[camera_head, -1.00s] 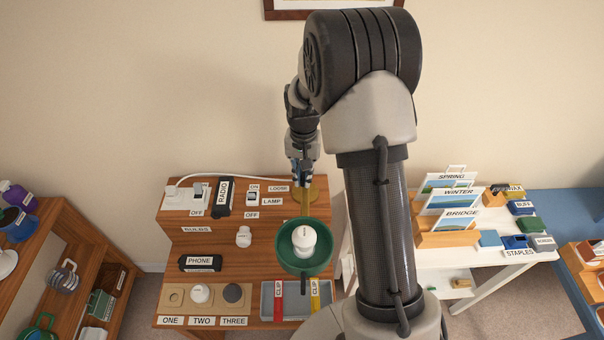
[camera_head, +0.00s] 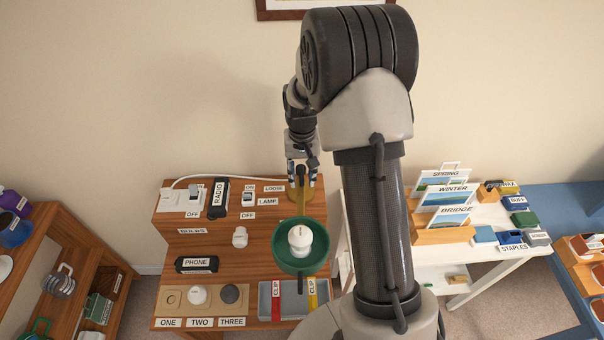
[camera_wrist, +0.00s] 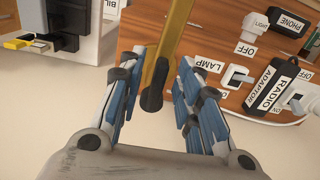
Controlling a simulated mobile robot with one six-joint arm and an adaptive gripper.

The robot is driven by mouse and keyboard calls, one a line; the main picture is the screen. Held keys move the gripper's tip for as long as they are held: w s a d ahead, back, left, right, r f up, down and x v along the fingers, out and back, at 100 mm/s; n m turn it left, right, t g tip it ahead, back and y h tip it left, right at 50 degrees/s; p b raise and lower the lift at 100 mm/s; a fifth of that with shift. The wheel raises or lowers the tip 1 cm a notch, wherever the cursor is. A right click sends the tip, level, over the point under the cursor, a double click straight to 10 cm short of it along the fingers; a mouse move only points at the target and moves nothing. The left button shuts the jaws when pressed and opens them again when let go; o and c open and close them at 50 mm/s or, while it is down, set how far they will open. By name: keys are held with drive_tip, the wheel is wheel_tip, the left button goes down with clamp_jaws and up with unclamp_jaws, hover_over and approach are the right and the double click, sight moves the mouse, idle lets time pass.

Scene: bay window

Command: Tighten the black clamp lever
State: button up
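The black clamp lever (camera_wrist: 153,88) shows in the wrist view at the near end of the brass lamp arm (camera_wrist: 168,45). It lies between my two blue-padded fingers, with a visible gap on each side. My gripper (camera_wrist: 162,72) is open around it, and no contact shows. In the head view my gripper (camera_head: 300,177) is at the back of the wooden desk, over the top of the brass lamp, and the lever is small and dark there. A LOOSE label (camera_head: 274,188) stands beside the lamp. The lamp's green shade (camera_head: 283,229) holds a white bulb (camera_head: 300,240).
The radio adaptor (camera_head: 218,192) and lamp switch (camera_head: 248,199) are just left of the lamp. A white table (camera_head: 440,250) with cards stands to the right. The wall is close behind.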

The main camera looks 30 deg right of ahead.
sight(302, 177)
wheel_tip(302, 177, up, 12)
idle(0.6)
idle(0.4)
